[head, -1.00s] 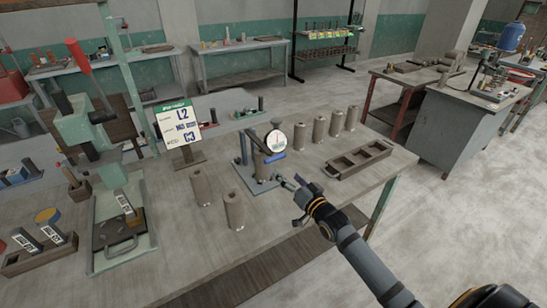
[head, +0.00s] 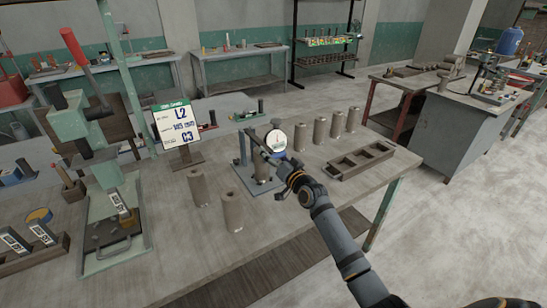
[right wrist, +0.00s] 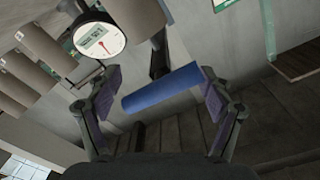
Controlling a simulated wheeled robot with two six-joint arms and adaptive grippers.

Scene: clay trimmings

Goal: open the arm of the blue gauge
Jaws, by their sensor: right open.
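The blue gauge stands on a blue-grey base plate (head: 247,185) on the bench, with a round white dial (head: 276,140) on top. The dial also shows in the right wrist view (right wrist: 96,40). A clay cylinder (head: 262,170) stands under the dial, partly hidden by my gripper. My right gripper (head: 268,157) is at the gauge, just below the dial. In the right wrist view a blue bar (right wrist: 160,90), apparently the gauge's arm, lies between its spread fingers (right wrist: 158,78). I cannot tell whether either finger touches it. My left gripper is not in view.
Two clay cylinders (head: 231,212) stand in front of the gauge; several more (head: 320,130) stand behind it. A compartmented tray (head: 360,160) lies to the right. A sign (head: 179,125) and a green press (head: 90,150) are left. The bench front is clear.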

